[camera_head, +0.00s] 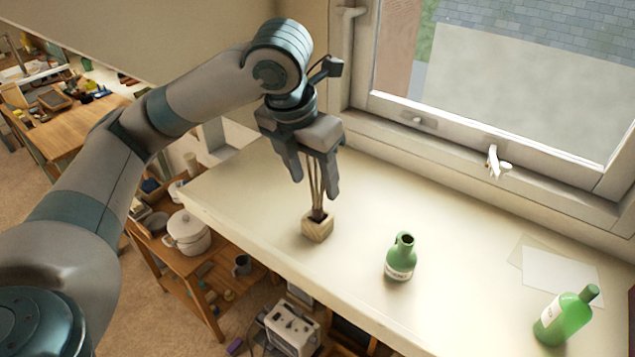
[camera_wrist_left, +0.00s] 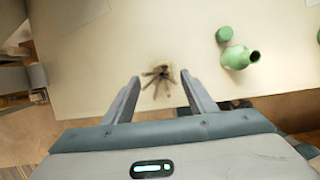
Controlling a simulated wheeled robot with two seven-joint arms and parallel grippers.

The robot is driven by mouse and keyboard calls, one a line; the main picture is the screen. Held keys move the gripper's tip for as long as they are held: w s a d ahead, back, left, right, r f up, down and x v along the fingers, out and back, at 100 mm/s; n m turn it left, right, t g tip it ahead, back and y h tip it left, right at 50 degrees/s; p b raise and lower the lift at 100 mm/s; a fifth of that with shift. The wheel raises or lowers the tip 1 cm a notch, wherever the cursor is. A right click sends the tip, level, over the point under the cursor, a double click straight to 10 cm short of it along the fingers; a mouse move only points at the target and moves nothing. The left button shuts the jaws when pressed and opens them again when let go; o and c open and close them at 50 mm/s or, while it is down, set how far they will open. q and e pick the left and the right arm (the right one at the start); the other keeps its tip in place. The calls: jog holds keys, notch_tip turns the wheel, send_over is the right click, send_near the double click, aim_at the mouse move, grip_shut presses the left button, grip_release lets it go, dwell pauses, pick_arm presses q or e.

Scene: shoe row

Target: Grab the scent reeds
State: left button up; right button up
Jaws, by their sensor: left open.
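The scent reeds (camera_head: 315,183) are a bundle of thin brown sticks standing upright in a small light wooden block holder (camera_head: 318,228) on the pale counter. In the left wrist view the reeds (camera_wrist_left: 157,79) fan out from the holder, between and slightly beyond the fingertips. My left gripper (camera_head: 317,190) is open, pointing down above the holder, with its fingers on either side of the reeds' upper part. It also shows in the left wrist view (camera_wrist_left: 160,78). I cannot tell whether a finger touches the reeds. My right gripper is not in view.
A green bottle (camera_head: 401,258) stands right of the holder, and another green bottle (camera_head: 566,314) is near the counter's right end. White paper sheets (camera_head: 562,275) lie by the window. The counter (camera_head: 390,200) is clear around the holder. A lower wooden shelf holds a white pot (camera_head: 187,232).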

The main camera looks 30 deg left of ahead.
aim_at(320, 190)
pick_arm(q)
jog(key=shift+w+d+f+p, duration=0.1)
jog(key=shift+w+f+p, duration=0.3)
jog(key=shift+f, duration=0.15)
jog(key=p+x, duration=0.1)
jog(key=x, duration=0.1)
jog(key=shift+w+f, duration=0.25)
jog(key=shift+f, duration=0.5)
jog(key=shift+w, duration=0.1)
jog(key=c, duration=1.1)
